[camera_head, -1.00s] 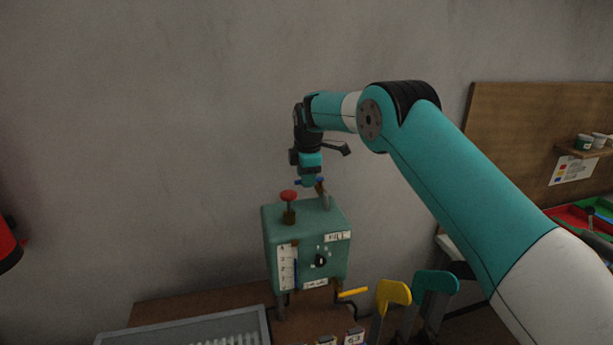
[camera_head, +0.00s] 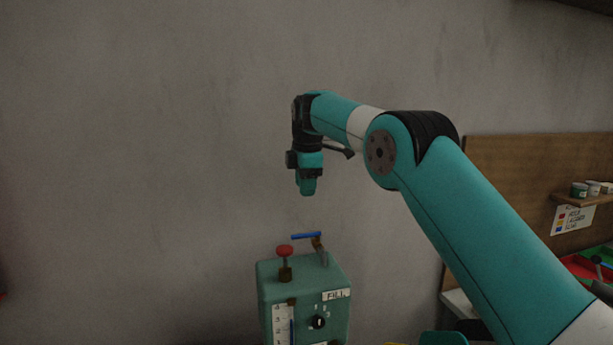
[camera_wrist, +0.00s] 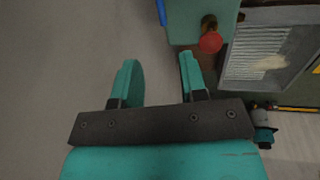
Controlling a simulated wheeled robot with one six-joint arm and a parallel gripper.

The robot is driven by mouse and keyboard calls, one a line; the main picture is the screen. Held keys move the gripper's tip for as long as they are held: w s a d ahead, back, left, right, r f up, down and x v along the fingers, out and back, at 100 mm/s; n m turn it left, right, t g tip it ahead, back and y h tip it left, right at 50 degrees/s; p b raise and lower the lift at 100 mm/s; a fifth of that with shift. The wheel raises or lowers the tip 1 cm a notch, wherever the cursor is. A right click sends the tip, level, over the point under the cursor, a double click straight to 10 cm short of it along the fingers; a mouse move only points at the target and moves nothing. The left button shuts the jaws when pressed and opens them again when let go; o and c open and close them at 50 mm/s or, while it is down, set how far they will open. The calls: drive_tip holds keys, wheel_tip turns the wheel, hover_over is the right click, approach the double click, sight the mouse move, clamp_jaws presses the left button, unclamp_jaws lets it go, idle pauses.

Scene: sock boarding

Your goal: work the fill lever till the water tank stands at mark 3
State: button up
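The green water tank box (camera_head: 268,287) stands below my gripper, with the label FILL on its front. The fill lever (camera_head: 307,236) rises from its top, its blue handle raised. A numbered gauge (camera_head: 279,326) is on the front; the thin blue column's top looks near mark 3, too small to be sure, and the gauge's lower end is cut off. My gripper (camera_head: 307,190) hangs above the lever, apart from it. In the wrist view my gripper (camera_wrist: 160,82) is open and empty; the box (camera_wrist: 190,22) shows at the top with a blue edge beside it.
A red knob (camera_head: 285,251) stands on the box beside the lever. In the wrist view, a grey ribbed tray (camera_wrist: 256,65) with a pale item lies to the right. At right are a wooden board (camera_head: 500,190) and a shelf of cups (camera_head: 580,198). The wall behind is bare.

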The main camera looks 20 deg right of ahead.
drive_tip(key=r, duration=0.1)
drive_tip(key=r+p, duration=0.1)
drive_tip(key=r, duration=0.1)
drive_tip(key=shift+s+r, duration=0.1)
drive_tip(key=shift+s, duration=0.25)
drive_tip(key=s+a+f+m+y+b, duration=0.1)
drive_tip(key=s+f, duration=0.4)
drive_tip(key=s, duration=1)
drive_tip(key=s+a+f+m+g+y+b, duration=0.1)
drive_tip(key=s+a+f+m+b, duration=0.3)
drive_tip(key=s, duration=1.1)
drive_tip(key=s+a+f+m+g+y+b, duration=0.1)
drive_tip(key=s+a+f, duration=0.5)
drive_tip(key=s, duration=0.9)
drive_tip(key=m+y+b, duration=0.1)
drive_tip(key=m+b, duration=0.1)
drive_tip(key=m, duration=0.1)
drive_tip(key=shift+m, duration=0.4)
